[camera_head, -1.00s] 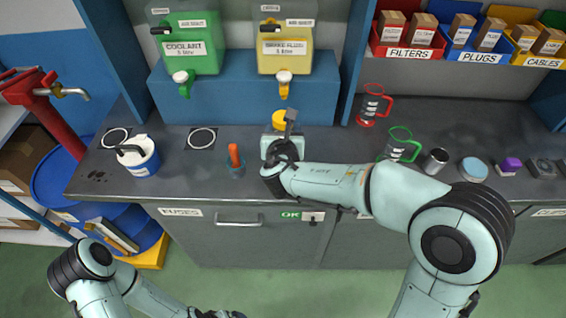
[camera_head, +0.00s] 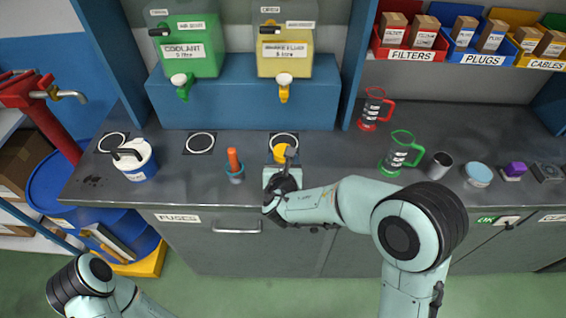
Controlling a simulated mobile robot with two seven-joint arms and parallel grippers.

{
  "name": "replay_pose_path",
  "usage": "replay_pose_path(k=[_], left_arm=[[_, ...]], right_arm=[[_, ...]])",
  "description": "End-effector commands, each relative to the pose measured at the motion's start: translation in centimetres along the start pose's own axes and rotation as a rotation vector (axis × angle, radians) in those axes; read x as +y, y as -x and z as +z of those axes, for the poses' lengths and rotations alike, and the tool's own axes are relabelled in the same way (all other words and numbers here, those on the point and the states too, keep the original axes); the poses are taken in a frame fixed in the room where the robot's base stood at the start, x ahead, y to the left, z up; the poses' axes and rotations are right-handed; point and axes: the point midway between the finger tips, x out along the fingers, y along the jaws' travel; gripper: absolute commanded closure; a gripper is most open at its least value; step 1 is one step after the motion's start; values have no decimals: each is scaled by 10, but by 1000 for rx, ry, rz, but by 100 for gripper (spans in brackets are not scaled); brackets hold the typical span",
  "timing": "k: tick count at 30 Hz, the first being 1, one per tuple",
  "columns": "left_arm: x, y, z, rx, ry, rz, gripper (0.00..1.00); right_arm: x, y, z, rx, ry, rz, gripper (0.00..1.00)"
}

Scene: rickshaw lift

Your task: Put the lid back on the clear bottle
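My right gripper (camera_head: 287,163) is above the front part of the dark counter, pointing away from me. A yellow piece (camera_head: 282,154) sits at its fingertips and appears gripped. The gripper partly covers it, so I cannot tell whether it is the lid. I cannot make out a clear bottle for certain; one could be hidden behind the gripper. My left gripper is outside the picture; only its arm shows at the lower left.
The counter (camera_head: 330,155) holds a white-and-blue canister (camera_head: 143,168), an orange-handled item (camera_head: 234,170), a red jug (camera_head: 369,115), a green jug (camera_head: 394,160), a metal cup (camera_head: 439,165), a light-blue bowl-like item (camera_head: 479,175) and a purple-topped item (camera_head: 514,170). Coolant (camera_head: 193,55) and brake fluid (camera_head: 285,55) tanks stand behind.

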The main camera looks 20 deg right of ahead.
Motion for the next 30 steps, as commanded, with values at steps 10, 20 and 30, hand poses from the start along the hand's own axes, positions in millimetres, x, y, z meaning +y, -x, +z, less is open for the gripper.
replay_pose_path(k=[10,20,30], left_arm=[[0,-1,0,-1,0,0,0],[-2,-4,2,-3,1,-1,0],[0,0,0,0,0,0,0]], right_arm=[[0,-1,-2,-3,-1,1,100],[0,-2,-5,-1,-1,0,13],[1,6,-1,-3,-2,3,13]])
